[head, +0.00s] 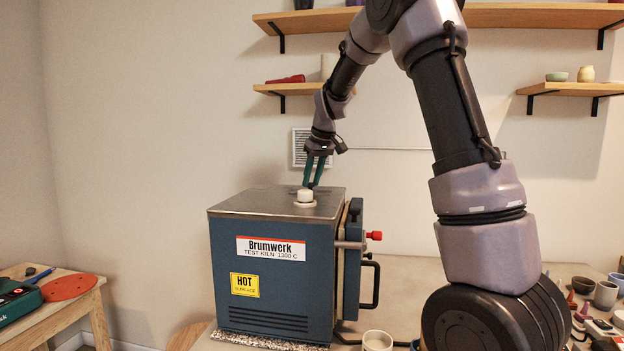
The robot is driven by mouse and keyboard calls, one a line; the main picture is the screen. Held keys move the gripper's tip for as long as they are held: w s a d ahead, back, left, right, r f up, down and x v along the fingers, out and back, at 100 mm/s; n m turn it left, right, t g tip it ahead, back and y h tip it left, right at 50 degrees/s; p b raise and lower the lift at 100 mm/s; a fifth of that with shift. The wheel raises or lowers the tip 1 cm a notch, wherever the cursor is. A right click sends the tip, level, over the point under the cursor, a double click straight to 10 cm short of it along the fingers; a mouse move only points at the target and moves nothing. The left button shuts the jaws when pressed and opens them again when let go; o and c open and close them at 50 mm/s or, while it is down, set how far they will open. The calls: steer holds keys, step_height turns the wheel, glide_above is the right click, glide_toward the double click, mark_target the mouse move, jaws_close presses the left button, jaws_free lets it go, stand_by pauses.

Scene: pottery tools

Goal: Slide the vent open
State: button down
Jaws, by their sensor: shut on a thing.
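The blue test kiln (274,225) stands on the table with a grey metal top (250,203). On that top is a small off-white vent knob (305,197), resting on a low pale base plate. My gripper (311,184) reaches down from above with its green fingers at the knob, and it is shut on the knob. The fingertips' far sides and the vent opening under the knob are hidden, so I cannot tell how far the vent is open.
The kiln's right side has a door with a red-tipped latch (374,236) and a black handle (371,285). A pale cup (377,341) stands in front. A wall grille (303,148) and shelves (555,16) are behind. The air left of the kiln is clear.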

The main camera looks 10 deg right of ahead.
steer(key=shift+s+d, duration=0.25)
steer(key=shift+d, duration=0.45)
steer(key=shift+s+d, duration=0.3)
steer(key=shift+d, duration=0.45)
steer(key=shift+s+d, duration=0.25)
steer(key=shift+d, duration=0.45)
steer(key=c, duration=0.6)
jaws_free()
steer(key=shift+s+d, duration=0.1)
steer(key=v, duration=1)
steer(key=shift+s+r, duration=0.2)
steer(key=shift+r, duration=0.15)
